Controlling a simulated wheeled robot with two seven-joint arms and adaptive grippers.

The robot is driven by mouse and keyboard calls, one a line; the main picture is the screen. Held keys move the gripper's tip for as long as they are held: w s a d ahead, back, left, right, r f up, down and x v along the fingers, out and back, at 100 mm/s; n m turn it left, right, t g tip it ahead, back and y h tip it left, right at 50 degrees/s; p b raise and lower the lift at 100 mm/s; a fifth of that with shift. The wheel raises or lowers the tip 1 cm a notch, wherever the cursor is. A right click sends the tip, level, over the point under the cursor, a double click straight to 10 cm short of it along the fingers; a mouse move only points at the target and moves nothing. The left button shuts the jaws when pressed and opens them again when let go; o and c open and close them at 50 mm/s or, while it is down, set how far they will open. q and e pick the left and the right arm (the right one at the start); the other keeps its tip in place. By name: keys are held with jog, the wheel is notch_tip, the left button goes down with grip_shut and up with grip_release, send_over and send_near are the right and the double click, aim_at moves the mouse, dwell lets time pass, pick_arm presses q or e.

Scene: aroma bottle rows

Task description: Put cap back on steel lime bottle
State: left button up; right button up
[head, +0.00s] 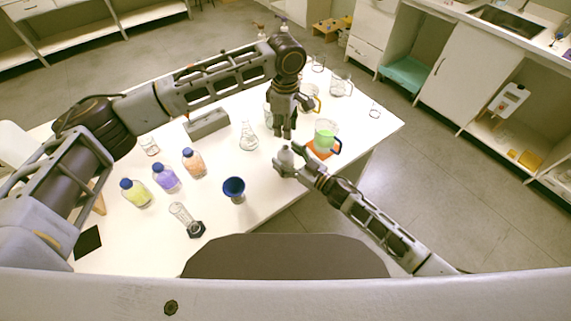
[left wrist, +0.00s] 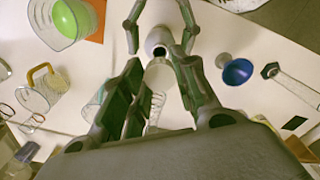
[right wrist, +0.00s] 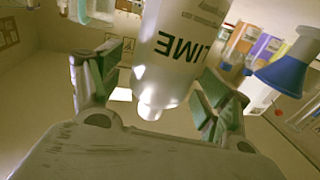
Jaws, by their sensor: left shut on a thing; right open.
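The steel lime bottle (head: 286,155) stands upright at the table's right front edge, in the jaws of my right gripper (head: 283,168). In the right wrist view its LIME lettering and bare neck show on the bottle (right wrist: 180,45), between the spread fingers of the open gripper (right wrist: 158,92). My left gripper (head: 284,133) points down just above the bottle. In the left wrist view it is shut on a small pale piece, apparently the cap (left wrist: 159,74), beside the bottle's dark open mouth (left wrist: 160,51).
A blue funnel (head: 234,187), a flask (head: 248,137) and several blue-capped bottles (head: 166,178) stand to the left. The front table between funnel and bottle is clear.

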aim_at(286, 147)
jog(key=shift+w+a, duration=0.15)
jog(key=c, duration=1.5)
pick_arm(q)
jog(key=shift+f, duration=2.45)
pick_arm(e)
jog(key=shift+c, duration=0.2)
pick_arm(q)
jog(key=shift+f, duration=0.15)
jog(key=shift+f, duration=0.75)
jog(key=shift+f, duration=0.6)
pick_arm(e)
grip_shut()
